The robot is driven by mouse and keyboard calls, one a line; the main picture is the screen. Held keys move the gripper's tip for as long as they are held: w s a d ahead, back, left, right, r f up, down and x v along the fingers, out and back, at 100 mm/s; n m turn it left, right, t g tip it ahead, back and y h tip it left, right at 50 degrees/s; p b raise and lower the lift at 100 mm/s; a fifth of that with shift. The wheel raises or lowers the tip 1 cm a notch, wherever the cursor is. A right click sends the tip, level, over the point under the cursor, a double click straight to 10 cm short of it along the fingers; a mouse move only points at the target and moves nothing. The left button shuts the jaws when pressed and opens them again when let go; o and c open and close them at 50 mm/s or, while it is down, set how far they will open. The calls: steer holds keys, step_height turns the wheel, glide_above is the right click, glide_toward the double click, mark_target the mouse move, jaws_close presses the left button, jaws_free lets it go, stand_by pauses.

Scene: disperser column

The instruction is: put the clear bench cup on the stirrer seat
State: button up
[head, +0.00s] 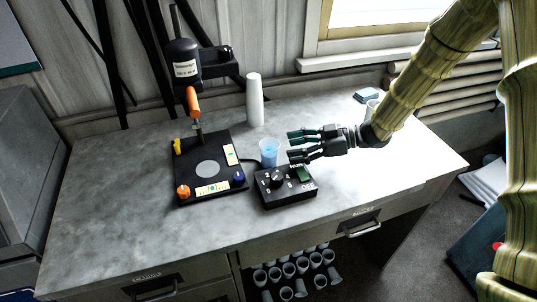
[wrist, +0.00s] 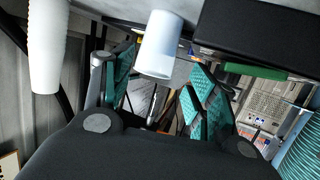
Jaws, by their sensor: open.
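The clear bench cup (head: 269,153) looks pale blue in the head view and stands upright on the bench, just right of the black stirrer base. The stirrer seat is a round grey disc (head: 206,169) on that black base, and nothing stands on it. My gripper (head: 294,146) is open and empty, with its fingers pointing left at the cup from a short distance. In the wrist view the cup (wrist: 163,42) shows pale, beyond and between the open fingers (wrist: 160,78). I cannot tell the exact gap.
A black control box (head: 285,186) sits in front of the cup and below my gripper. A tall white cup stack (head: 255,99) stands behind. The stirrer motor (head: 184,62) and its shaft hang over the base. The bench's left side is clear.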

mark_target(270, 155)
steer(key=shift+r+p+x, duration=0.1)
steer(key=shift+p+x, duration=0.45)
steer(key=shift+x, duration=1.45)
steer(key=shift+r+p+x, duration=0.15)
steer(key=shift+p+x, duration=0.4)
steer(key=shift+x, duration=1.4)
steer(key=shift+w+a, duration=0.1)
steer(key=shift+w, duration=0.1)
steer(key=shift+c, duration=0.2)
steer(key=c, duration=0.9)
steer(key=shift+o, duration=0.2)
